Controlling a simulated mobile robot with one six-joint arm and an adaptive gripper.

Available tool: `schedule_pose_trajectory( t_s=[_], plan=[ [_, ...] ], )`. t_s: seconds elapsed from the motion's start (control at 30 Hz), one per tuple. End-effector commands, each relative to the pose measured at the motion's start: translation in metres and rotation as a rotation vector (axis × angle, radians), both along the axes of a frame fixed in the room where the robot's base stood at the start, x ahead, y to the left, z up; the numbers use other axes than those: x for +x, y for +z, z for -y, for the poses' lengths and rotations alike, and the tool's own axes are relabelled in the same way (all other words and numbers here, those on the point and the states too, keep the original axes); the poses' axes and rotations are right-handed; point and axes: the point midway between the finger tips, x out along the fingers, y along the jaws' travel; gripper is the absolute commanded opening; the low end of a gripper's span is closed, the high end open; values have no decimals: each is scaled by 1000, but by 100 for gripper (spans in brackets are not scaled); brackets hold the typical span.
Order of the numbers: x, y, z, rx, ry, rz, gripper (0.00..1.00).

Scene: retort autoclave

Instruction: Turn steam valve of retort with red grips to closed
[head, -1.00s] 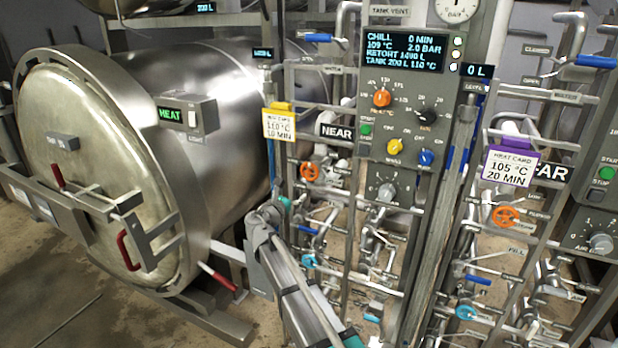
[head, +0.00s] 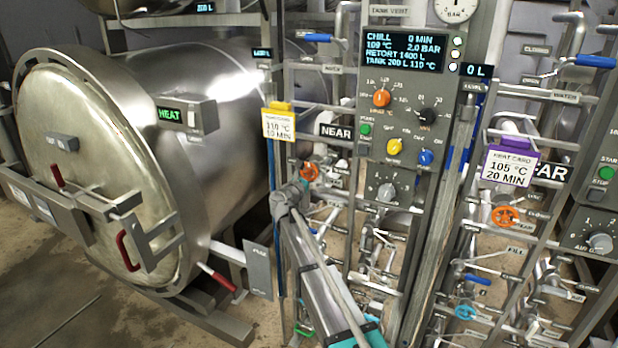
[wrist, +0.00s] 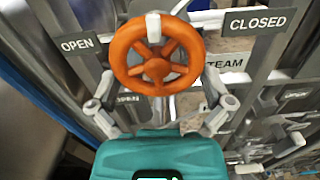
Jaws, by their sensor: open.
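The retort (head: 100,190) with red grips (head: 127,250) on its door stands at the left in the head view. The near orange steam wheel (head: 309,172) is on the pipe rack beside it, partly behind my arm.
A STEAM label (wrist: 224,63) sits behind the wheel. Pipes and valves crowd the rack. A control panel (head: 402,110) stands to the right. Another orange wheel (head: 506,216) is on the far rack. Bare floor (head: 70,315) is at lower left.

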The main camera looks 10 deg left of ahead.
Motion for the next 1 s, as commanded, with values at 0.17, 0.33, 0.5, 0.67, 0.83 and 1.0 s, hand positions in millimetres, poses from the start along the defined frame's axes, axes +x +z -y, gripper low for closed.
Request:
schedule_pose_trajectory(
  t_s=[0.17,0.33,0.5,0.67,0.83,1.0],
  plan=[
    [1,0,0,0,0,0,100],
    [1,0,0,0,0,0,96],
    [1,0,0,0,0,0,65],
    [1,0,1,0,-1,0,44],
    [1,0,0,9,-2,3,44],
    [1,0,-1,44,-1,16,44]
  ],
)
